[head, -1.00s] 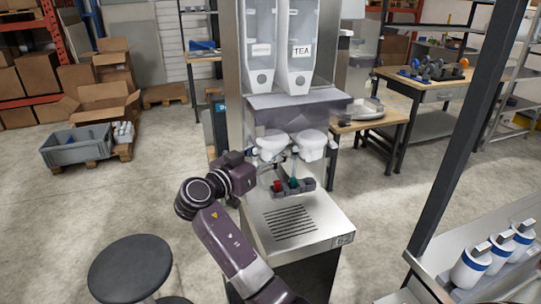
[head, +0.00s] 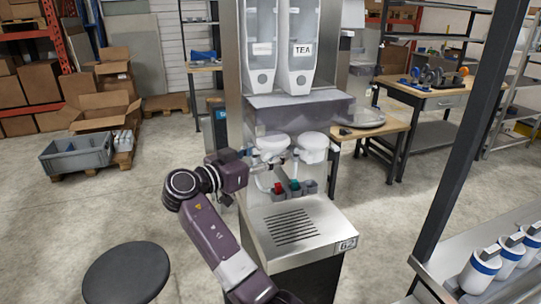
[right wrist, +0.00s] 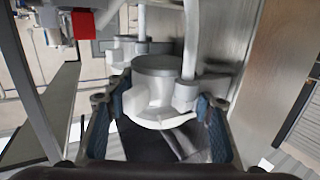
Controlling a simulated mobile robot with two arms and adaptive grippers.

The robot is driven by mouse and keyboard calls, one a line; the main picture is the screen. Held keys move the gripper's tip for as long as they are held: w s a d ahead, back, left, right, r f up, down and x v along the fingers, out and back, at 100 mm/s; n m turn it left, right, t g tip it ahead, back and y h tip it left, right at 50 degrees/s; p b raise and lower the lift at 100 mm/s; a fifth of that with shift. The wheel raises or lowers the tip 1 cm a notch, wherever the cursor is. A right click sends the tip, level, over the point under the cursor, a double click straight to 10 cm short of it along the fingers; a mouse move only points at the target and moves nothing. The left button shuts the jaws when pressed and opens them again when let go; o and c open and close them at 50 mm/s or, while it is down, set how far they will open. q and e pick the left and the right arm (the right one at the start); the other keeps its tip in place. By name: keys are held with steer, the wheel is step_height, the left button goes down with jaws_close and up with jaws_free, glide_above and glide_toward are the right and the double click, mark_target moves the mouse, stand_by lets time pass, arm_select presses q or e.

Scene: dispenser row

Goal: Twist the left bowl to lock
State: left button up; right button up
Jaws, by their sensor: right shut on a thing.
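The left bowl (head: 271,146) is a white rounded part under the dispenser housing, beside a matching right bowl (head: 313,144). My right gripper (head: 262,162) reaches it from the left in the head view. In the right wrist view the bowl's pale round body (right wrist: 157,90) sits between the two blue-padded fingers of the right gripper (right wrist: 158,118), which is shut on it. Part of the bowl is hidden by the gripper in the head view, so its lock position cannot be told. My left gripper is not in view.
Red and green buttons (head: 286,188) sit just below the bowls, above a slotted metal drip tray (head: 290,225). Two clear hoppers (head: 281,45) stand above. A dark post (head: 470,130) and white bottles (head: 495,260) are at the right; a black stool (head: 127,272) is lower left.

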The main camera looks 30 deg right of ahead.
steer(key=o, duration=1.4)
steer(key=v, duration=1.2)
